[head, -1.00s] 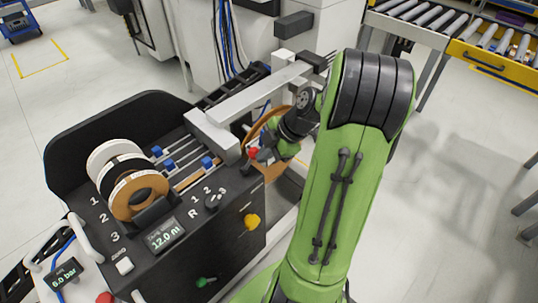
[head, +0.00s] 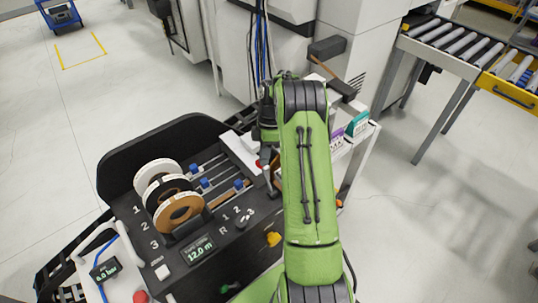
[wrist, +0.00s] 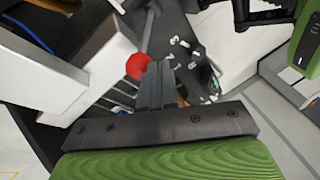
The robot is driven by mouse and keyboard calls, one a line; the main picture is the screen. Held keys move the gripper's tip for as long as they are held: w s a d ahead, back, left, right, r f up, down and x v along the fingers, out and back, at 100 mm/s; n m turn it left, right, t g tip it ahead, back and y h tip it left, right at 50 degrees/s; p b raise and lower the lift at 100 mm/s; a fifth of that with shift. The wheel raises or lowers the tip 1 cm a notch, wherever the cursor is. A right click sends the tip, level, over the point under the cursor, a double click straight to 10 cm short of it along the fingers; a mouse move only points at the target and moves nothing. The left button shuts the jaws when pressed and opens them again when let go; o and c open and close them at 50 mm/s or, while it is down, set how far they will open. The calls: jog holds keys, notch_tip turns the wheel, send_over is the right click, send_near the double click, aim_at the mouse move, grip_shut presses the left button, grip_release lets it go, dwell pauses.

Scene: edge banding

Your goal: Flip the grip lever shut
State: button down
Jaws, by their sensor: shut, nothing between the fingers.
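The grip lever shows in the wrist view as a dark rod with a red ball knob (wrist: 139,66), left of my fingertips. My gripper (wrist: 160,68) is shut and empty, its fingers very close beside the knob; I cannot tell whether they touch. In the head view a small red part of the knob (head: 259,165) shows at the right end of the black console (head: 160,240). My green arm hides most of the lever and gripper there.
Edge-band rolls (head: 172,197) stand on the console, beside blue-knobbed guides (head: 205,184). A white housing (wrist: 45,75) is close on the left in the wrist view. A roller conveyor (head: 447,45) stands at the far right. Floor at the right is open.

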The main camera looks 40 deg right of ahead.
jog(key=shift+w+f, duration=0.25)
jog(key=shift+w, duration=0.4)
jog(key=shift+a, duration=0.1)
